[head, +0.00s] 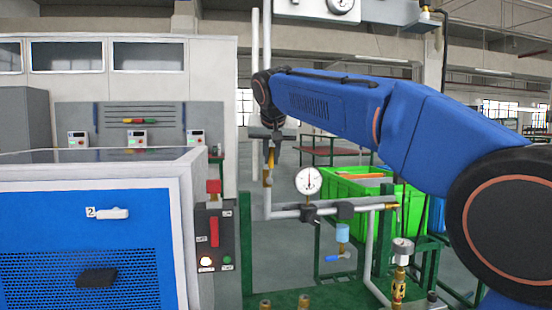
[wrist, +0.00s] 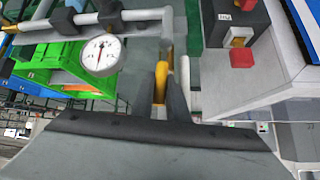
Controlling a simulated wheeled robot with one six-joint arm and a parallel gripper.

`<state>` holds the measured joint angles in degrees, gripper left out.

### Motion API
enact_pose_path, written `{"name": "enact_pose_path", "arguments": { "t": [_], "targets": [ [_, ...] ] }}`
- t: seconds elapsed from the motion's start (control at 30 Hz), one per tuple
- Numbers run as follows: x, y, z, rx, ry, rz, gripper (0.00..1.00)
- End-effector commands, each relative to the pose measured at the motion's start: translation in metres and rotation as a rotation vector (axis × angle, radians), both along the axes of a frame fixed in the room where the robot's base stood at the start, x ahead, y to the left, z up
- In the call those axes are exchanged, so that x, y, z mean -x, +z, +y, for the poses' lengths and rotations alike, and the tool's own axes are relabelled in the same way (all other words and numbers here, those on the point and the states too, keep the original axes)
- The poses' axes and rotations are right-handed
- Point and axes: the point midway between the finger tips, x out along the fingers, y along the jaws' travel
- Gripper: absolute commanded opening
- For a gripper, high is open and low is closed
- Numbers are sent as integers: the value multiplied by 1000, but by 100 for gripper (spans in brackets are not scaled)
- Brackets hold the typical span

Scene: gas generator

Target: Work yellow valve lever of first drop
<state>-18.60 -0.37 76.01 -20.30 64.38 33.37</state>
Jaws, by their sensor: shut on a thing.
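The yellow valve lever (head: 270,160) is on the vertical grey pipe left of the white pressure gauge (head: 308,181). In the wrist view, the yellow lever (wrist: 160,82) stands upright in the picture at the fingers. My gripper (head: 268,148) reaches down to it from the end of the blue arm and is shut on it. In the wrist view, my gripper (wrist: 167,100) shows dark fingers close against the lever, which partly hide it. The valve body behind the fingers is hard to make out.
The gauge also shows close by in the wrist view (wrist: 101,55). A control box (head: 213,240) with a red button and the blue-fronted cabinet (head: 80,250) stand left. A green crate (head: 405,205) is behind the pipes. A blue-handled valve (head: 340,256) hangs below the horizontal pipe.

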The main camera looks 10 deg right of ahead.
Motion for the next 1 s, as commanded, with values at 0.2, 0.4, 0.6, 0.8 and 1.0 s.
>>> {"name": "enact_pose_path", "arguments": {
  "t": [0.2,0.4,0.6,0.8,1.0],
  "targets": [
    [0,-3,6,60,1,7,0],
    [0,-3,6,75,0,8,0],
    [0,-4,6,76,0,9,0],
    [0,-4,6,75,0,9,33],
    [0,-2,6,74,0,6,33]
  ]
}}
